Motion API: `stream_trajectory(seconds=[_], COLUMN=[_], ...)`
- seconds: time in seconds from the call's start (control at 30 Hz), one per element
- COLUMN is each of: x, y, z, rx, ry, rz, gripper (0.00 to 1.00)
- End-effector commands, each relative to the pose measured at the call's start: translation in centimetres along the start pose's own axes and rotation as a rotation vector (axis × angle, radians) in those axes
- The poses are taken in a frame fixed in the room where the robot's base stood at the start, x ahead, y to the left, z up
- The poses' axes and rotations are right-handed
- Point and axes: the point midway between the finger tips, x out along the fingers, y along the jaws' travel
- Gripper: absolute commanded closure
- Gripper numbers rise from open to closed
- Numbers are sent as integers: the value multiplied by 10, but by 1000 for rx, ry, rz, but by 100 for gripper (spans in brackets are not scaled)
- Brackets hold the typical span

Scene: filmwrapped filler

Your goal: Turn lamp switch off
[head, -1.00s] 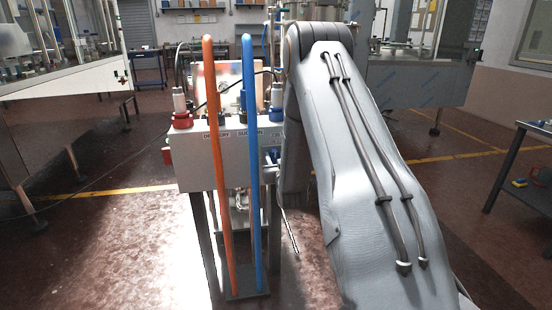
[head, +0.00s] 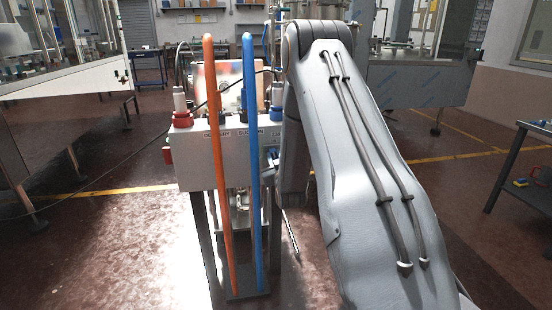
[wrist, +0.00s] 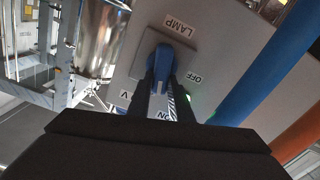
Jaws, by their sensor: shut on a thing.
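The lamp switch (wrist: 163,57) is a blue knob on a square grey plate, seen in the wrist view. A LAMP label (wrist: 181,27) is above it, an OFF label (wrist: 195,77) to its right and an ON label (wrist: 164,115) below, partly hidden by a finger. My gripper (wrist: 164,82) has its two dark fingers on either side of the knob, shut on it. The fingers cover the knob's lower part, so its exact setting is hard to tell.
The grey control box (head: 203,160) stands on legs, with an orange pipe (head: 217,170) and a blue pipe (head: 251,170) in front. The blue pipe (wrist: 265,65) runs close to the right of my gripper. A shiny metal cylinder (wrist: 99,38) is at left. Floor around the stand is open.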

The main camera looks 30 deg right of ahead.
Motion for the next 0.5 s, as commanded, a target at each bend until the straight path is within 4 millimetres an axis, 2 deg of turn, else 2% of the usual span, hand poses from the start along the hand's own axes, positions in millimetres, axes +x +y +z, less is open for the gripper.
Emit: stream_trajectory(seconds=[0.5], x=[0], y=[-10], z=[2], rx=[-490], ry=[0], rz=[0], gripper=[100])
